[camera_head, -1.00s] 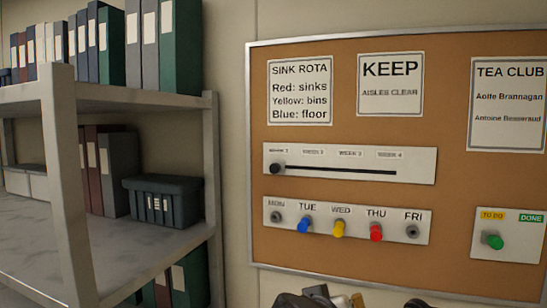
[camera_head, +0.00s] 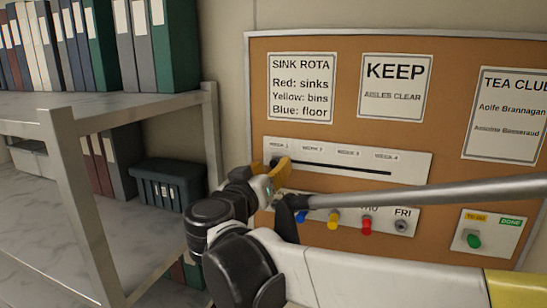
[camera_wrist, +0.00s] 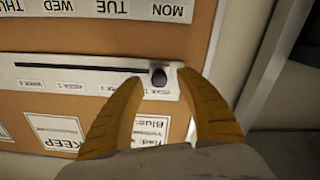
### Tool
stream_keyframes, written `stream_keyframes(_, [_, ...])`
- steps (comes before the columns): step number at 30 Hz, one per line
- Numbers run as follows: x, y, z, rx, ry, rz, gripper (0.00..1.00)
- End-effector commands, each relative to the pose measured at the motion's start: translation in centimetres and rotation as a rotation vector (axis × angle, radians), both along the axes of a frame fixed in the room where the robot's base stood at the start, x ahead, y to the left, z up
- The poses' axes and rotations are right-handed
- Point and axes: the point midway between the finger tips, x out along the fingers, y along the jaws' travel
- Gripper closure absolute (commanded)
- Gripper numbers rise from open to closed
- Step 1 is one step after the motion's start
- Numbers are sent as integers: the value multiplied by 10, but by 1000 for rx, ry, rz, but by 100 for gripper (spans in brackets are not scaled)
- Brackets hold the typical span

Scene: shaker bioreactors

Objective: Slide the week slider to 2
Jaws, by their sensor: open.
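The week slider panel (camera_head: 405,174) is a white strip on the corkboard, with week labels along its top and a dark horizontal slot (camera_head: 345,168). In the wrist view the panel is upside down. Its dark round knob (camera_wrist: 158,78) sits at the week 1 end of the slot. My gripper (camera_wrist: 160,75) is open, with its orange fingers on either side of the knob; I cannot tell whether they touch it. In the head view my gripper (camera_head: 276,169) covers the panel's left end, and the knob is largely hidden there.
Below the slider are coloured day pegs, including a yellow peg (camera_head: 334,216) and a red peg (camera_head: 367,225), partly behind my arm. A to-do/done panel with a green knob (camera_head: 474,240) is at lower right. A shelf unit (camera_head: 85,200) with binders stands on the left.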

Motion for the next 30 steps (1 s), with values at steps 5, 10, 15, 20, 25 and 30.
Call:
stream_keyframes(5, [20, -8, 1, 0, 1, -1, 57])
stream_keyframes(10, [25, -9, 0, 0, 1, 0, 57])
stream_keyframes(15, [25, -9, 0, 0, 1, 1, 57])
stream_keyframes(20, [25, -9, 0, 0, 1, 0, 98])
stream_keyframes(25, [25, -9, 0, 0, 1, 0, 100])
stream_keyframes(30, [23, -16, 0, -1, 1, -1, 100])
